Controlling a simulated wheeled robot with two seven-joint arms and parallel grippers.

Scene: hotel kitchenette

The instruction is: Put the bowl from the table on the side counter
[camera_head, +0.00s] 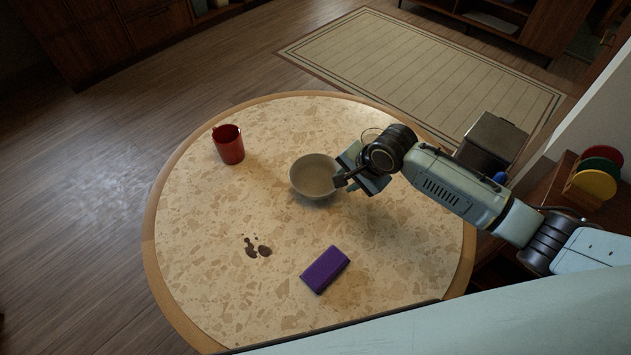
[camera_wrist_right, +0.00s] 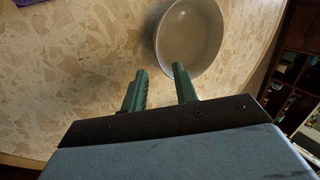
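A pale grey bowl (camera_head: 313,176) stands upright and empty on the round speckled table (camera_head: 205,245), right of the table's middle. My right gripper (camera_head: 342,178) reaches in from the right, low at the bowl's right rim. In the right wrist view the bowl (camera_wrist_right: 190,38) lies just ahead of the gripper (camera_wrist_right: 160,72). Its two fingers are apart, with the near rim around the fingertips; I cannot tell whether they touch it. A wooden surface at the right edge, partly hidden by my arm, may be the side counter (camera_head: 562,165). My left gripper is not in view.
A red mug (camera_head: 229,145) stands at the table's upper left. A purple block-like item (camera_head: 325,270) and a dark spill (camera_head: 257,248) lie nearer the front. Coloured plates (camera_head: 597,180) stand in a rack at right, near a metal box (camera_head: 491,142).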

